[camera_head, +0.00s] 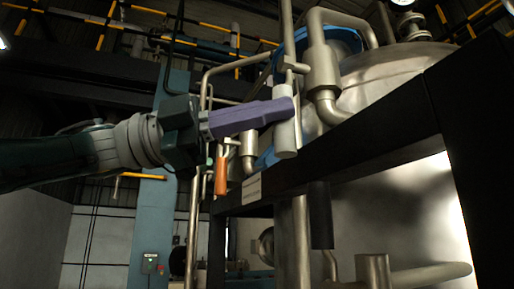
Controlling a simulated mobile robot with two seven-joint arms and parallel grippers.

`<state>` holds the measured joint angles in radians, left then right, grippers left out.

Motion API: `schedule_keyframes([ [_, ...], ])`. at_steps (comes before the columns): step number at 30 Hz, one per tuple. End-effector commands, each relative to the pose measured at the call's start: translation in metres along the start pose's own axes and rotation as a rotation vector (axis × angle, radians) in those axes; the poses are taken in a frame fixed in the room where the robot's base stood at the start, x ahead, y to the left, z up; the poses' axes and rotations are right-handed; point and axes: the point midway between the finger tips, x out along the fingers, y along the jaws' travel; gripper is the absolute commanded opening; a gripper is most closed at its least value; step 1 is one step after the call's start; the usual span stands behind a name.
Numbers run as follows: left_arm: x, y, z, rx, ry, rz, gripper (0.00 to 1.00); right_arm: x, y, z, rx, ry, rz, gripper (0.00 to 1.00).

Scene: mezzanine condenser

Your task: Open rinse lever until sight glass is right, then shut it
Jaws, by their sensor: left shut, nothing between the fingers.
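My left gripper (290,106) reaches in from the left, with its purple fingers shut and empty. Its tips are at a grey upright cylinder (286,137) on the pipework; I cannot tell whether they touch it. An orange handle (221,177), likely the rinse lever, hangs down below the gripper, apart from the fingers. Its upper end is near a thin vertical pipe, partly behind the gripper. I cannot make out a sight glass or a liquid level with certainty. My right gripper is not in view.
A large steel vessel (395,72) stands at the right behind a dark beam (345,160) with a small label. Thick pipes (321,65) rise close to the fingertips. A blue column (150,225) stands behind. A control box (150,263) is low at the left.

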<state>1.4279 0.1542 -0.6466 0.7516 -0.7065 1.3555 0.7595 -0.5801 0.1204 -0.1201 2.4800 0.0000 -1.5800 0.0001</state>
Motion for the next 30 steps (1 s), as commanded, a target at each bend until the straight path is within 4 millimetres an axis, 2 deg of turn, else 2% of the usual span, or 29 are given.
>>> schedule_keyframes([
  [20, -0.004, -0.001, 0.003, -0.002, -0.004, -0.003, 0.00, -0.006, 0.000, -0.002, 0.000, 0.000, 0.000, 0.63],
  [23, -0.015, -0.003, 0.003, -0.004, -0.007, -0.004, 0.00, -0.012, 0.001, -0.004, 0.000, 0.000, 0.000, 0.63],
  [30, -0.057, -0.005, 0.001, -0.004, -0.005, -0.004, 0.00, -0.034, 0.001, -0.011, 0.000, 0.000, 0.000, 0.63],
])
